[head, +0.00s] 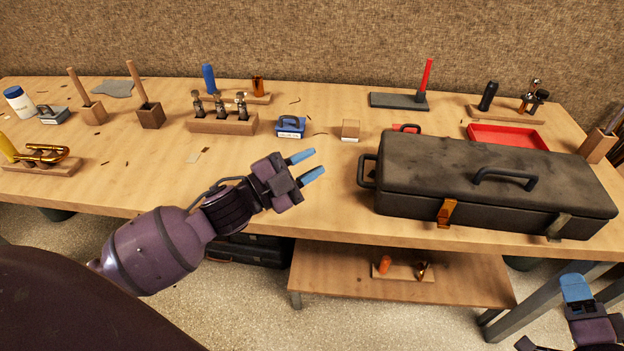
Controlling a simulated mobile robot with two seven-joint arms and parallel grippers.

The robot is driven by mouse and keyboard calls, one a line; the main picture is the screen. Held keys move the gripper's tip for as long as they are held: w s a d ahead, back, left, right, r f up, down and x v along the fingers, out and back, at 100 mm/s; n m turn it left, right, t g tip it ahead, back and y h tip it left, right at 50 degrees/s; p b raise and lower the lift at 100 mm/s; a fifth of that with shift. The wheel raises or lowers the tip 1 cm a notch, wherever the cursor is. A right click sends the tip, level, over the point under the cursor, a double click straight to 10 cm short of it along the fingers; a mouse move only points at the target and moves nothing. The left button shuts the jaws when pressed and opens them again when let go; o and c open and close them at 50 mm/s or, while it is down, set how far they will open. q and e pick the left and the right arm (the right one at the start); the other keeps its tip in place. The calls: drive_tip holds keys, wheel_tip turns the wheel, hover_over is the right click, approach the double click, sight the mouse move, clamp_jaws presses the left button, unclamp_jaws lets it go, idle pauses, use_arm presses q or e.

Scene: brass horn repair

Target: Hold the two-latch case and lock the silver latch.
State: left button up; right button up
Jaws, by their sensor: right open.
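The black two-latch case (430,163) lies shut on the right part of the bench, with a handle on its lid and another at its left end. A brass latch (446,212) is on the left of its front face, and the silver latch (559,226) is on the right. I cannot tell whether either latch is locked. My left gripper (307,168) is open and empty, left of the case's end handle and apart from it. My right gripper (577,288) is open at the lower right, below and in front of the silver latch, touching nothing; only part of it shows.
A red tray (508,137) and a red item (406,128) are behind the case. A blue padlock-like case (291,127) and a small cardboard box (350,130) stand left of it. A lower shelf (340,280) sits under the bench. The bench front left of the case is mostly clear.

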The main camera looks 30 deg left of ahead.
sight(361, 175)
use_arm(q)
drive_tip(key=f+m+g, duration=0.1)
drive_tip(key=m, duration=0.1)
drive_tip(key=d+f+m+g+h, duration=0.1)
drive_tip(key=m, duration=0.1)
drive_tip(key=w+m+g, duration=0.1)
drive_tip(key=m, duration=0.1)
drive_tip(key=shift+w+d+f+h, duration=0.1)
drive_tip(key=shift+d+f+h, duration=0.2)
drive_tip(key=shift+d+f, duration=0.1)
drive_tip(key=m, duration=0.1)
drive_tip(key=f+m+g, duration=0.1)
drive_tip(key=m, duration=0.1)
drive_tip(key=a+f+m+g, duration=0.1)
drive_tip(key=shift+w+f, duration=0.25)
drive_tip(key=shift+w, duration=0.05)
drive_tip(key=shift+w+a+f+m+g, duration=0.15)
drive_tip(key=shift+a+f+m+g, duration=0.4)
drive_tip(key=shift+m, duration=0.45)
drive_tip(key=shift+x, duration=5.35)
drive_tip(key=shift+a, duration=0.1)
drive_tip(key=shift+c, duration=0.2)
clamp_jaws()
